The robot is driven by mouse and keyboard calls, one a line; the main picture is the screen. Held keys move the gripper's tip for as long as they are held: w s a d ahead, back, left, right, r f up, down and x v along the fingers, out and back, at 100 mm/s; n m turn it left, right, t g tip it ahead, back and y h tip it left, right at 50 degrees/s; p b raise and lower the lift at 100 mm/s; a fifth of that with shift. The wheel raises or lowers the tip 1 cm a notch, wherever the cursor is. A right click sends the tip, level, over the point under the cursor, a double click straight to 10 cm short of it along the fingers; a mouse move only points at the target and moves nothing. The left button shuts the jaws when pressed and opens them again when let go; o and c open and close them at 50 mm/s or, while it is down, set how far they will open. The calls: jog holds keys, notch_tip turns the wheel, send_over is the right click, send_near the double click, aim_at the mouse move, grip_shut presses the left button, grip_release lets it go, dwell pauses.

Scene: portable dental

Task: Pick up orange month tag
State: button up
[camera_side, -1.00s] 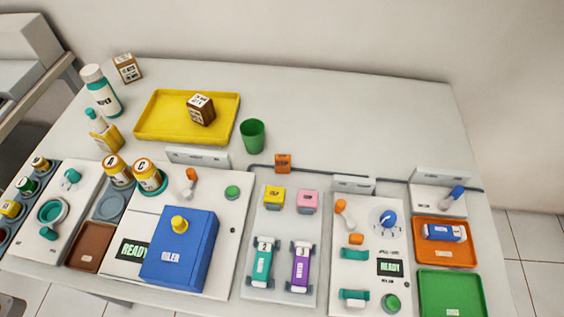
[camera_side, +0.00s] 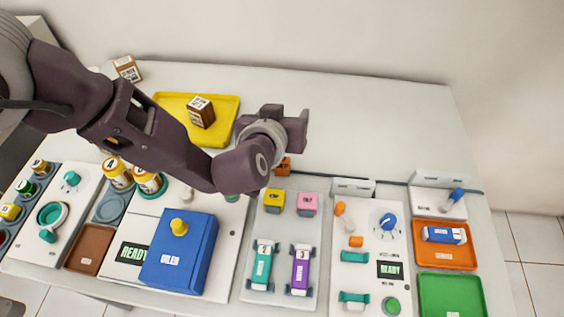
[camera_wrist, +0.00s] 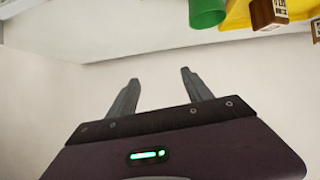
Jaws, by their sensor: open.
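The orange month tag (camera_side: 284,167) sits on the table near the middle, behind the yellow and pink tags, in the side view. It is partly hidden by my wrist, and its lettering cannot be read. My gripper (camera_side: 283,113) is in front of the tag's left side in the picture and seems to be well above the table. In the wrist view my gripper (camera_wrist: 157,88) has its two fingers spread apart with nothing between them. The tag does not show in the wrist view.
A yellow tag (camera_side: 275,201) and a pink tag (camera_side: 308,204) lie on a grey panel. A yellow tray (camera_side: 228,101) holds a brown box (camera_side: 201,112). A blue box (camera_side: 178,252) stands at front left. The back right of the table is clear.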

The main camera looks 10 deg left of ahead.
aim_at(282, 159)
jog(key=shift+y, duration=0.6)
jog(key=f, duration=0.3)
jog(key=s+f, duration=0.1)
jog(key=f, duration=0.7)
jog(key=shift+s+a+f, duration=0.15)
jog(key=shift+s, duration=0.2)
jog(key=x, duration=0.2)
jog(key=shift+w+f, duration=0.15)
jog(key=shift+f, duration=0.25)
jog(key=shift+w+f, duration=0.1)
jog(key=shift+w, duration=0.25)
grip_shut()
